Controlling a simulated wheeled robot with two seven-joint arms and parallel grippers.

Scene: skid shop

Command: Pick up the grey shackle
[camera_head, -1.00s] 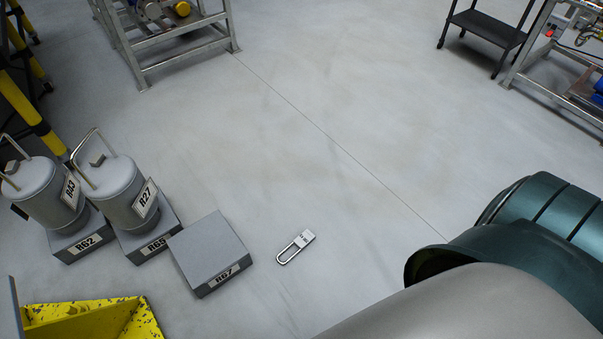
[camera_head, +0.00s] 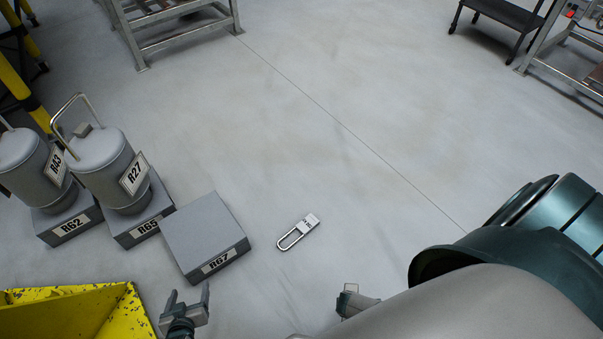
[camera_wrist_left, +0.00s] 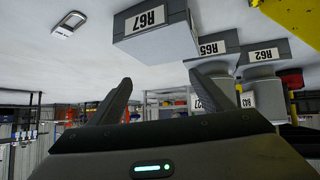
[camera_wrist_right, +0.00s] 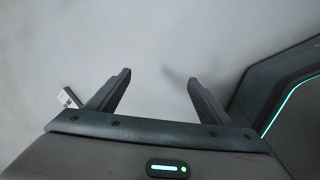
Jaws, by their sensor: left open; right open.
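The grey shackle (camera_head: 308,224) lies flat on the floor, a U-shaped loop on a pale marked body, right of the grey block R67. The left wrist view shows it at the upper left (camera_wrist_left: 63,30). In the right wrist view its pale body (camera_wrist_right: 69,98) shows beside the left finger; the rest is hidden. My left gripper (camera_head: 189,290) is open and empty, in front of block R67 and to the shackle's lower left. My right gripper (camera_wrist_right: 160,78) is open and empty; in the head view it shows only partly (camera_head: 350,292), below and right of the shackle.
Block R67 (camera_head: 200,225) is bare on top. Canisters R27 (camera_head: 105,165) and R43 (camera_head: 25,160) stand on blocks R65 (camera_head: 148,222) and R62 (camera_head: 68,226). A yellow bin (camera_head: 65,305) is at the lower left. The floor beyond the shackle is clear.

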